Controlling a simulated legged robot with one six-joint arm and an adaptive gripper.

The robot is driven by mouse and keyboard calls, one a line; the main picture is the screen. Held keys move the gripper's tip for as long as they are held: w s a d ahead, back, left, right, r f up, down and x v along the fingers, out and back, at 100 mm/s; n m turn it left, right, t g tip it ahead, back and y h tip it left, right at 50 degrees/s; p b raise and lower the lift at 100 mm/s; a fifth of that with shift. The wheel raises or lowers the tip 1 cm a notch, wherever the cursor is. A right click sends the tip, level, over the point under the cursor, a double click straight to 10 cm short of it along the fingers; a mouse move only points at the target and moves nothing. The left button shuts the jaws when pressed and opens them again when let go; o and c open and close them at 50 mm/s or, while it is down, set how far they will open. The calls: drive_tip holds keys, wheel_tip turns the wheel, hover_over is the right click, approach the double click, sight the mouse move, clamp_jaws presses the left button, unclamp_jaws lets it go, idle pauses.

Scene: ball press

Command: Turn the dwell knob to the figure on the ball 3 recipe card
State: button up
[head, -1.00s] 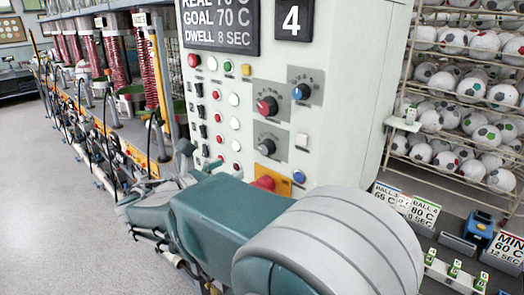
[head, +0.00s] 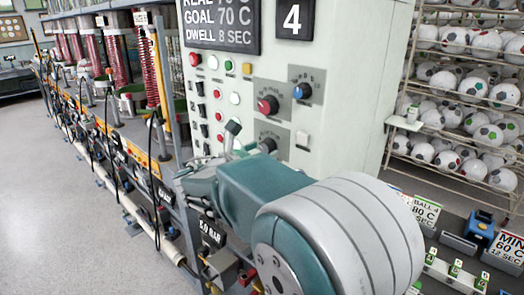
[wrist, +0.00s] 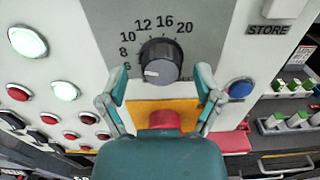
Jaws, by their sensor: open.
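The dark grey dwell knob (wrist: 160,62) sits on a grey dial plate with figures 6, 8, 10, 12, 16 and 20 in the wrist view. Its white mark points to the lower left, near the low figures. My gripper (wrist: 161,74) is open, with one finger on each side of the knob's lower part; contact cannot be told. In the head view my gripper (head: 248,140) is at the panel and partly covers the knob. The display (head: 220,25) reads DWELL 8 SEC. A recipe card (head: 425,210) reads BALL and 80 C; its ball number and dwell line are unclear.
Above the dwell knob are a red knob (head: 268,105) and a blue knob (head: 302,91). A red button on an orange plate (wrist: 165,119) lies just below. Lit buttons are to the left, a blue button (wrist: 240,88) to the right. A MIN 60 C, 12 SEC card (head: 507,247) stands right.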

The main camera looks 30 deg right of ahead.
drive_tip(key=c, duration=1.2)
drive_tip(key=shift+o, duration=0.2)
drive_tip(key=shift+a, duration=0.1)
drive_tip(key=m, duration=0.5)
drive_tip(key=shift+m, duration=0.3)
drive_tip(key=o, duration=1.2)
drive_tip(key=shift+c, duration=0.2)
